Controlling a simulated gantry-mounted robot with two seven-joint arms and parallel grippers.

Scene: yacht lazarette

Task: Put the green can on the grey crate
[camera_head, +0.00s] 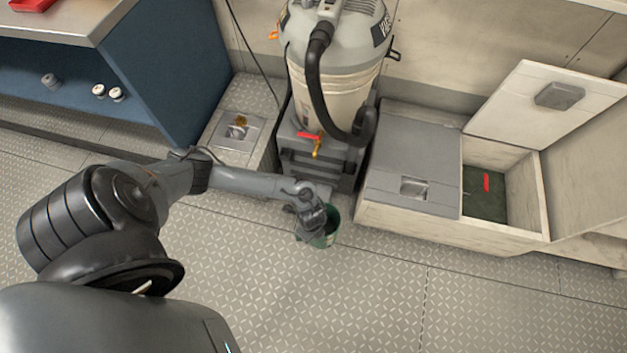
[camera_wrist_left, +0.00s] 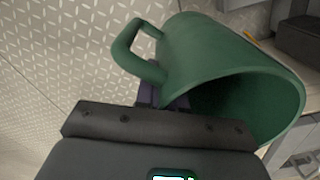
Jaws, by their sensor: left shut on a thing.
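The green can (camera_head: 331,226) is in front of the vacuum cleaner, low over the tread-plate floor; I cannot tell whether it touches the floor. In the left wrist view the can (camera_wrist_left: 205,55) is large, with a loop handle on its left side and its open mouth to the lower right. My left gripper (camera_head: 313,222) is shut on the can. In the wrist view its fingers (camera_wrist_left: 160,97) are at the can's wall near the handle, partly hidden. A dark grey crate-like box (camera_head: 320,165) is just behind the can, below the vacuum cleaner. My right gripper is not in view.
A blue cabinet (camera_head: 170,70) is at the left. The front floor (camera_head: 380,300) is clear.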

